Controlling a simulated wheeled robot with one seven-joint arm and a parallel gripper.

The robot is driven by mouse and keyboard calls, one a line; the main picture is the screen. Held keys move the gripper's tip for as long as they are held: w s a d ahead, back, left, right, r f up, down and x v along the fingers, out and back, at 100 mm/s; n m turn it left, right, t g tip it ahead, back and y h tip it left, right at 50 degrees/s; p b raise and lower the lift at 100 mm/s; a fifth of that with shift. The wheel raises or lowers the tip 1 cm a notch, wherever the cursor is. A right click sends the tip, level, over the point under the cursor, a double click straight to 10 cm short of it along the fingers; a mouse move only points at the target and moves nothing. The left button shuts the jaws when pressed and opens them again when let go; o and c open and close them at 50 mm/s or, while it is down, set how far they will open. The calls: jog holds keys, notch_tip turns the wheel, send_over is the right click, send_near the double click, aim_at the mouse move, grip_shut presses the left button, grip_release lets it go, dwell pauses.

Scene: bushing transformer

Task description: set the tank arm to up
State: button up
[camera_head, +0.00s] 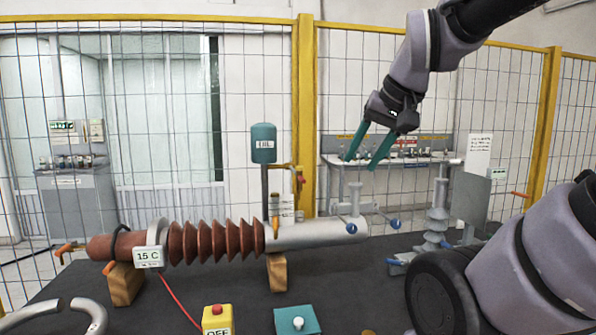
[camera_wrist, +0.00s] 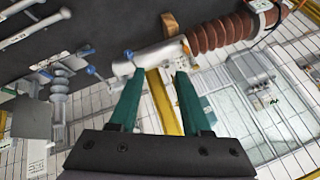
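A teal tank (camera_head: 263,143) stands upright on a grey post behind the bushing in the head view. An orange arm (camera_head: 284,167) with a red end sticks out to the right just below the tank, in front of the yellow fence post. I cannot tell for sure which way this arm is set. The open fingers also show in the wrist view (camera_wrist: 158,76); I cannot make out the tank there.
The red-brown ribbed bushing (camera_head: 205,241) with its grey tube (camera_head: 315,234) lies across the dark table on wooden blocks. A grey insulator (camera_head: 436,232) stands to the right. A yellow mesh fence (camera_head: 307,110) runs behind. A yellow box with a red button (camera_head: 217,319) stands in front.

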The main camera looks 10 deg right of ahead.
jog(key=w+r+n+g, duration=0.2)
jog(key=w+r+g, duration=0.25)
jog(key=w, duration=1.05)
jog(key=w+a+f+n+g, duration=0.1)
jog(key=w+a+f, duration=0.1)
jog(key=w, duration=0.5)
jog(key=w+a+f+n+g, duration=0.1)
jog(key=w, duration=0.6)
jog(key=f, duration=0.3)
jog(key=a+f, duration=0.1)
jog(key=f, duration=0.3)
jog(key=a+f, duration=0.1)
jog(key=f, duration=0.2)
jog(key=shift+w+a+f, duration=0.1)
jog(key=shift+f, duration=0.2)
grip_shut()
